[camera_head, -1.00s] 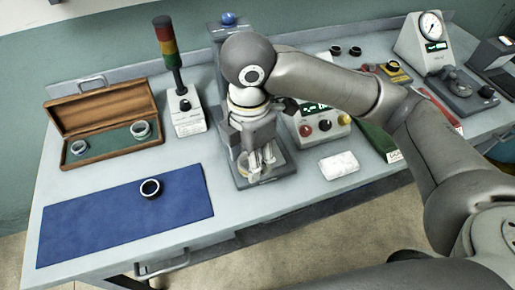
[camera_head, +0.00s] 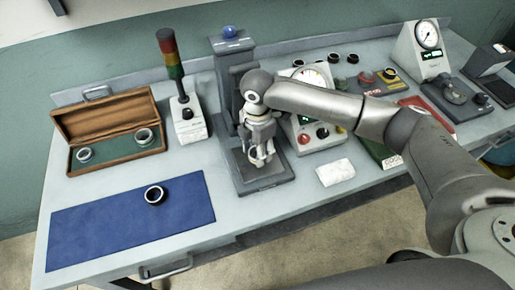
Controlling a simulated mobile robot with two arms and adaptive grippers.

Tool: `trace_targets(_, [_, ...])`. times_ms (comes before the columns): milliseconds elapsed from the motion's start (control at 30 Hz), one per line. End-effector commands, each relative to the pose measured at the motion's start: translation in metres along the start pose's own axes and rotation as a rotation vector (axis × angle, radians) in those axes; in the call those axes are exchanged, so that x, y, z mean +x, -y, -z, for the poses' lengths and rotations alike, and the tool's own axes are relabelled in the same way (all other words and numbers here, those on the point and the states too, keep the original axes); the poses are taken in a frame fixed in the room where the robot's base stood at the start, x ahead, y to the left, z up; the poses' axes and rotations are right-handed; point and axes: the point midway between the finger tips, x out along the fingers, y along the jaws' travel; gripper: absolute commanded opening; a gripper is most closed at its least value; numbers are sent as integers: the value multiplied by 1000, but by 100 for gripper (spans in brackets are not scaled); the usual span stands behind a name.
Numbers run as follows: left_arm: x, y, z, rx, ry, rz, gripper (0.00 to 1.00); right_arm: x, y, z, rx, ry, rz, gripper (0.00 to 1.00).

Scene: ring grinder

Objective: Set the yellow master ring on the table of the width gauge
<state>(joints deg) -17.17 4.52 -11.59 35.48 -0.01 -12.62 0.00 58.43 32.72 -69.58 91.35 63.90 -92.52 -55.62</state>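My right gripper (camera_head: 260,158) points down over the base plate of a grey column stand (camera_head: 266,182) with a blue button on top. I cannot tell whether this stand is the width gauge. Pale fingers show, but their gap and anything between them are too small to make out. I cannot make out a yellow master ring for certain. My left gripper is not in view.
A blue mat (camera_head: 100,228) bears a dark ring (camera_head: 154,195). A wooden case (camera_head: 108,122) with two rings and a signal lamp (camera_head: 175,68) stand left. A white cloth (camera_head: 336,172), a control box (camera_head: 320,138) and a dial gauge (camera_head: 428,38) are to the right.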

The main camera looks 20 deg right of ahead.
Motion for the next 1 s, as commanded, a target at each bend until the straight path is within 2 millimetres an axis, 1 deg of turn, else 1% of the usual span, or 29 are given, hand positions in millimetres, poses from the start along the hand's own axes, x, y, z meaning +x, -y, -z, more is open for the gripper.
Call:
trace_targets(33, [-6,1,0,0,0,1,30,2,0,0,1,0,0,18])
trace_targets(67, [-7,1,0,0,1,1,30,5,-1,0,1,0,-2,18])
trace_targets(167, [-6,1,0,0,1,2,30,10,-1,0,0,1,-3,18])
trace_targets(467, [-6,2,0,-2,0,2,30,12,0,0,0,0,-2,18])
trace_targets(500, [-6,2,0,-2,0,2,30,13,0,0,0,0,-2,47])
trace_targets(633, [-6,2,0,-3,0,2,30,13,0,0,0,0,-2,64])
trace_targets(667, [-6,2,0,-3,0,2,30,13,0,0,0,0,-2,66])
trace_targets(1000, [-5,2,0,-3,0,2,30,11,-1,0,0,1,-3,66])
